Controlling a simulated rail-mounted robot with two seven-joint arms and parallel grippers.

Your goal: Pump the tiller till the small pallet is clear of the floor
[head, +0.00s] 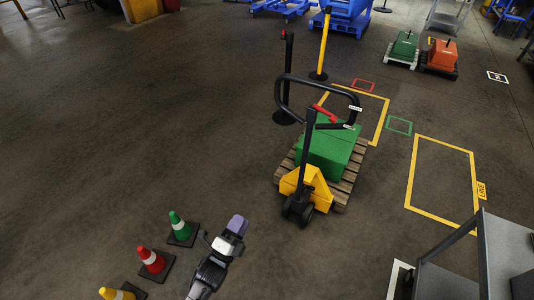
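The pallet truck (316,182) has a yellow body and dark wheels, and stands at the near end of the small wooden pallet (348,187). Its black tiller (309,148) stands upright, with a wide loop handle and a red lever (326,114) at the top. A green block (334,153) sits on the pallet. I cannot tell whether the pallet touches the floor. My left gripper (238,222) is to the lower left of the truck, apart from the tiller. Its fingers are too small to tell open from shut. My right gripper is not in view.
Green, red (153,262) and yellow cones stand near my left arm. A grey shelf unit (500,250) is at the lower right. Dark and yellow posts (323,45) stand behind the truck. Yellow floor outlines (412,172) lie to the right. The floor at left is clear.

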